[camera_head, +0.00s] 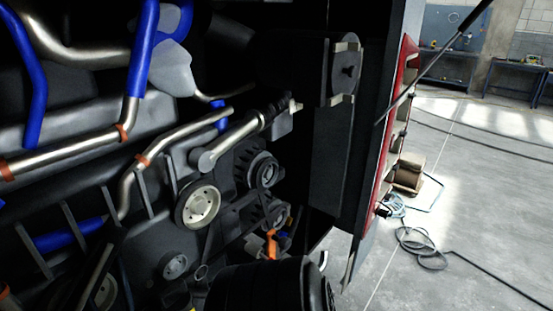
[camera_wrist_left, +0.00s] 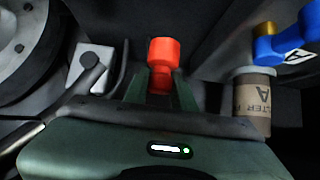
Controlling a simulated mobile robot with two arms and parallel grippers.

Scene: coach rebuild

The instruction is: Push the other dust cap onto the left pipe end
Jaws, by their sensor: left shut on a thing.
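In the left wrist view, an orange-red dust cap (camera_wrist_left: 163,50) stands between the two dark green fingers of my left gripper (camera_wrist_left: 161,82). The gripper is shut on its narrower lower part, and the wider round end sticks out beyond the fingertips. The cap is apart from the things around it in that view. In the head view, a small orange piece (camera_head: 271,244) shows low in the engine bay; I cannot tell whether it is this cap. I cannot pick out the left pipe end for sure. My right gripper is not in view.
In the wrist view, a brown cylinder marked A (camera_wrist_left: 252,100) and a blue fitting (camera_wrist_left: 285,45) stand right of the cap. A pale block (camera_wrist_left: 90,68) with a dark pipe is left. The head view shows metal pipes (camera_head: 75,152), a pulley (camera_head: 198,204) and open floor at right.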

